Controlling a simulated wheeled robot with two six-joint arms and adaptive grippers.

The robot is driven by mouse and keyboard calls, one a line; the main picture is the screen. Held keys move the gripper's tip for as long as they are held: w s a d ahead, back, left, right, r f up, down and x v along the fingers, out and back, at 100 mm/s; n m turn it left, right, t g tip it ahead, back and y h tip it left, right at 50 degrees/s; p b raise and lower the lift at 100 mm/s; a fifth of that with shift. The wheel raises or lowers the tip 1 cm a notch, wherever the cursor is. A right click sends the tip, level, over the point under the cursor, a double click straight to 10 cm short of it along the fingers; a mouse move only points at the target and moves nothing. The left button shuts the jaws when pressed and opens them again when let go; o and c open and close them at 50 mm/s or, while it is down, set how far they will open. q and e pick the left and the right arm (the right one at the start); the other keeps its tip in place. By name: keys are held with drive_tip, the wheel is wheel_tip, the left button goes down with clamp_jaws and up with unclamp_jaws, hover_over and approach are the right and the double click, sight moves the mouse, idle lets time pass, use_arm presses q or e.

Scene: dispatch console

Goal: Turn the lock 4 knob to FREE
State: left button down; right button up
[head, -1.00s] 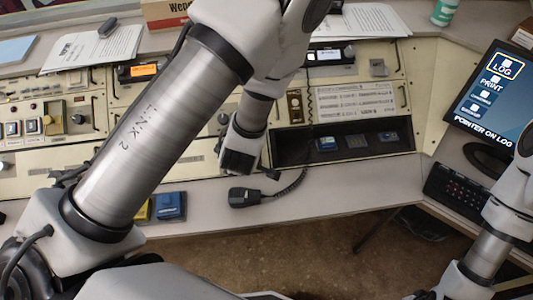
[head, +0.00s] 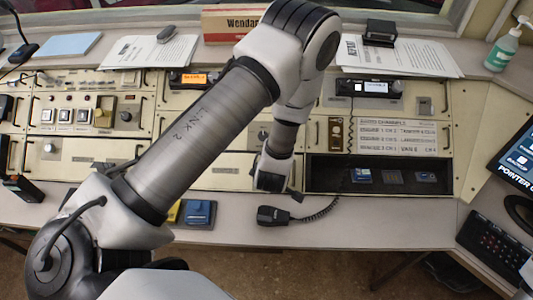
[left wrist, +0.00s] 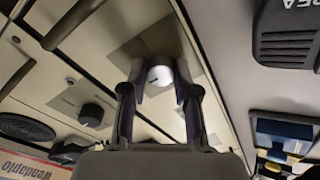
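In the left wrist view a round pale knob (left wrist: 160,77) with a dark pointer mark sits on a grey plate of the cream panel. My left gripper (left wrist: 160,84) has its two fingers apart, one on either side of this knob. I cannot make out firm contact. No lock number or FREE label is readable there. In the head view my left arm reaches across the console; its wrist (head: 272,172) is in front of the lower panel, and the fingers and that knob are hidden. My right gripper is out of view; only a bit of my right arm shows at the right edge.
A black knob (left wrist: 92,113) is on the panel left of the gripper. A handset microphone (head: 273,215) with a coiled cord and a blue block (head: 199,212) lie on the desk front. An open dark bay (head: 330,178) is to the right. A keyboard (head: 492,242) lies far right.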

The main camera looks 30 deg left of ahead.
use_arm(q)
drive_tip(key=shift+m, duration=0.4)
drive_tip(key=m, duration=0.3)
drive_tip(key=shift+f+m, duration=0.1)
drive_tip(key=shift+m, duration=0.2)
drive_tip(key=m+b, duration=0.1)
drive_tip(key=m, duration=0.3)
drive_tip(key=shift+s+m+t, duration=0.1)
drive_tip(key=shift+m+t, duration=0.2)
drive_tip(key=m, duration=0.9)
drive_tip(key=shift+t+b, duration=0.3)
drive_tip(key=c, duration=0.9)
unclamp_jaws()
drive_tip(key=shift+o, duration=0.2)
